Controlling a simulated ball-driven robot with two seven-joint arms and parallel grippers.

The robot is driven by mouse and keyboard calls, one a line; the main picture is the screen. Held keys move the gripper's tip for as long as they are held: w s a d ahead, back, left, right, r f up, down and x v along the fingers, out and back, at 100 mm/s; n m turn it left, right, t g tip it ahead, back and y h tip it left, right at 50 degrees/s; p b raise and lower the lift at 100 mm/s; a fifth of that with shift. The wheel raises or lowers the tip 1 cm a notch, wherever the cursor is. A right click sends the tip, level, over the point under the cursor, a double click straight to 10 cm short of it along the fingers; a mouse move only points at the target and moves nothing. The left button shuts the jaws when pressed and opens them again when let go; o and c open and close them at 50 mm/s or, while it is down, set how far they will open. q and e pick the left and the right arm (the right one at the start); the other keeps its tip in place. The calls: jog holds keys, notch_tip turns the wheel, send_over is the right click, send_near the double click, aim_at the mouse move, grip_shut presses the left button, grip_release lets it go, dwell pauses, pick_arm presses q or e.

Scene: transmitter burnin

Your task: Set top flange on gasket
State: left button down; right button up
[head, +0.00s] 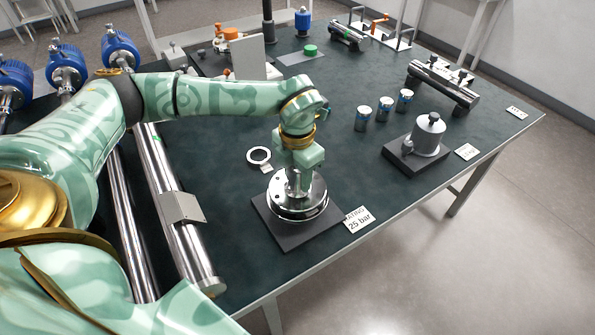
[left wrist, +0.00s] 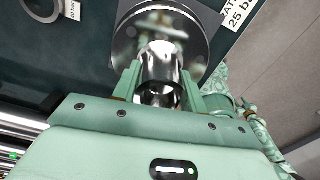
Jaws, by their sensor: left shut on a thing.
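The top flange (head: 312,187), a shiny steel disc with a raised neck, is over the dark square base (head: 272,222) near the front of the table. My left gripper (head: 297,172) points down and is shut on its neck. In the left wrist view the two fingers (left wrist: 160,85) stand either side of the bright neck, and the flange disc (left wrist: 183,22) shows beyond. Steel shows in layers under the disc; I cannot tell whether there is a gap or a gasket between them. A loose grey ring (head: 259,149) lies on the table behind the base. My right gripper is not in view.
A "25 bar" label (head: 358,219) lies right of the base. Steel pipes (head: 178,227) lie to the left. Several small canisters (head: 384,108), a grey pot on a block (head: 428,135) and a steel cylinder (head: 443,85) stand to the right. The table front right of the label is clear.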

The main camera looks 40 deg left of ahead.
pick_arm(q)
jog(key=c, duration=0.7)
grip_release()
notch_tip(320, 180, up, 16)
jog(key=p, duration=0.4)
jog(key=shift+r, duration=0.15)
